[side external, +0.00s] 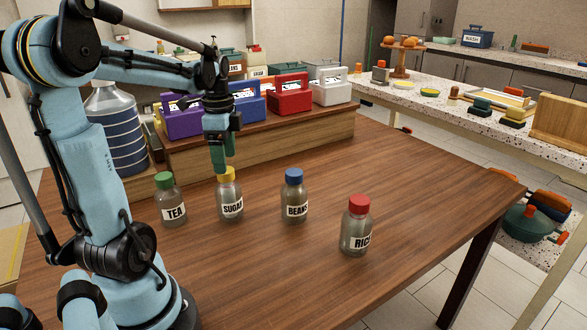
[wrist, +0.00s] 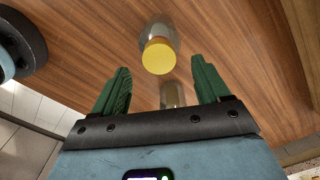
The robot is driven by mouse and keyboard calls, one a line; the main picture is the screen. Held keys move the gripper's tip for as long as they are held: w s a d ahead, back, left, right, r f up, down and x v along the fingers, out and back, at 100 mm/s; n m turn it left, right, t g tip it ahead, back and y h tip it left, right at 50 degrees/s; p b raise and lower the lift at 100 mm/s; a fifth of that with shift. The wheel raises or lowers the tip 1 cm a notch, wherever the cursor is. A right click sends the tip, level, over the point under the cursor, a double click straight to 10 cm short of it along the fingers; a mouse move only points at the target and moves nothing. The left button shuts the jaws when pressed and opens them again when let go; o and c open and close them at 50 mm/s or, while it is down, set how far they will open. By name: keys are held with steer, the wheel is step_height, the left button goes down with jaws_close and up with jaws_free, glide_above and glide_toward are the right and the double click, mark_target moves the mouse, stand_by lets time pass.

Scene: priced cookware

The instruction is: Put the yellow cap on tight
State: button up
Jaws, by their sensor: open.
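The yellow cap (side external: 230,174) sits on top of the clear glass jar (side external: 230,204) labelled SUGAR, which stands upright on the wooden table. Whether the cap is tight cannot be told. My gripper (side external: 222,168) points down at the cap, with its green fingers partly in front of the cap's left side. In the wrist view, the fingers (wrist: 160,66) are spread apart and empty. The yellow cap (wrist: 158,58) shows near the middle of the gap, around the fingertips' level in the picture, with its jar (wrist: 163,28) behind it. No finger visibly touches it there.
The green-capped TEA jar (side external: 171,201) stands left of SUGAR. The blue-capped BEANS jar (side external: 294,197) and red-capped RICE jar (side external: 356,227) stand to the right. A raised wooden shelf (side external: 260,144) with coloured boxes is behind. The table's right side (side external: 420,190) is clear.

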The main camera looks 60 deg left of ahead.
steer(key=shift+f, duration=1.55)
steer(key=c, duration=1.1)
steer(key=m, duration=0.6)
steer(key=shift+d, duration=0.1)
steer(key=m, duration=0.6)
steer(key=shift+s, duration=0.1)
steer(key=o, duration=1.1)
steer(key=shift+r, duration=0.1)
steer(key=shift+r, duration=2.35)
